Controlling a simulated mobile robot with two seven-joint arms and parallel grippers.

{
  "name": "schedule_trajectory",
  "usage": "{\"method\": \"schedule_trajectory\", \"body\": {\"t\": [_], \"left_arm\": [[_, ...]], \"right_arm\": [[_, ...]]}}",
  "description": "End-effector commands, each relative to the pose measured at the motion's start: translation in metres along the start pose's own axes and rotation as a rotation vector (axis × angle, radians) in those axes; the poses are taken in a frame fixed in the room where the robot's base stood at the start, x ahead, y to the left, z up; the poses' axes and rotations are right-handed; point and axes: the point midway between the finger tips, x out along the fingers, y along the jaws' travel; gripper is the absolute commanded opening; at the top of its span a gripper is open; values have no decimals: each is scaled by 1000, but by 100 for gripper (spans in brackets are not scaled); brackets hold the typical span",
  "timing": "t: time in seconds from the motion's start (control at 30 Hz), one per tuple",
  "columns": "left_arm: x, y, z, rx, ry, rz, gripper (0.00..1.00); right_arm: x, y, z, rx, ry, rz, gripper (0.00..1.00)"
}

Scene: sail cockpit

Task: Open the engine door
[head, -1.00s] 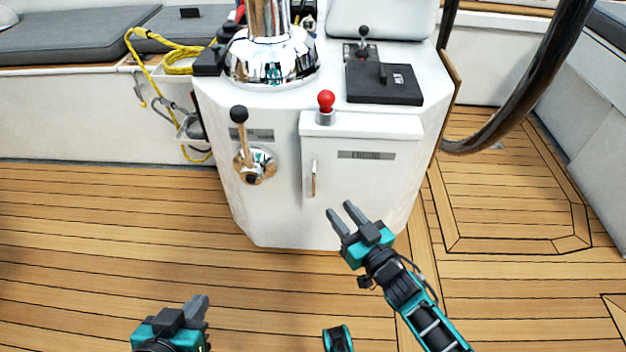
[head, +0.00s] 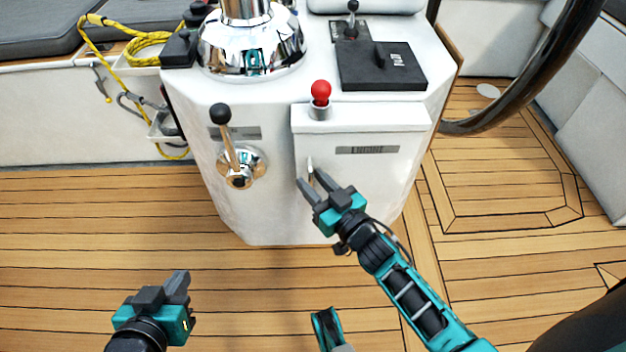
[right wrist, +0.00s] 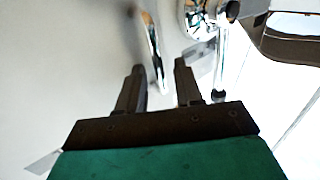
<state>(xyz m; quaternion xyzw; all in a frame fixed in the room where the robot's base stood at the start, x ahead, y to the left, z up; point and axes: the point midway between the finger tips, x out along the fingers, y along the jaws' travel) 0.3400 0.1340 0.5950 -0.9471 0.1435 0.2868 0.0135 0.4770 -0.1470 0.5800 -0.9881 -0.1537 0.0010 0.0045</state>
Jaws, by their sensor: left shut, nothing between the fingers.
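The engine door (head: 385,178) is a white panel on the front of the white console and looks closed. Its dark label plate (head: 367,150) is near the top. A slim upright metal handle (head: 310,166) is at its left edge. My right gripper (head: 310,179) is open at the handle. In the right wrist view, the shiny handle (right wrist: 152,48) runs down into the gap between the two open fingers (right wrist: 159,68); I cannot tell whether they touch it. The fingers hide the handle's lower end in the head view. My left gripper (head: 182,279) is shut and empty, low at the left.
A throttle lever (head: 228,140) with a black knob stands left of the door. A red-knobbed lever (head: 321,95) is above it. A dark steering wheel rim (head: 520,90) curves at the right. The wooden deck (head: 90,220) is clear in front.

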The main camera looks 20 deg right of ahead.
Motion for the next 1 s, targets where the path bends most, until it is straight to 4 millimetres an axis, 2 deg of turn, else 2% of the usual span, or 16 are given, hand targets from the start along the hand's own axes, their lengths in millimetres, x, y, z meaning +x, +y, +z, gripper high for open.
{"method": "schedule_trajectory", "body": {"t": [0.1,0.47,1.0], "left_arm": [[0,1,1,-1,-2,1,0],[-1,2,7,-4,-12,4,0],[0,2,6,-4,-10,4,0]], "right_arm": [[0,0,0,0,0,0,33],[0,0,0,0,0,0,0],[0,0,0,-1,1,-1,0]]}}
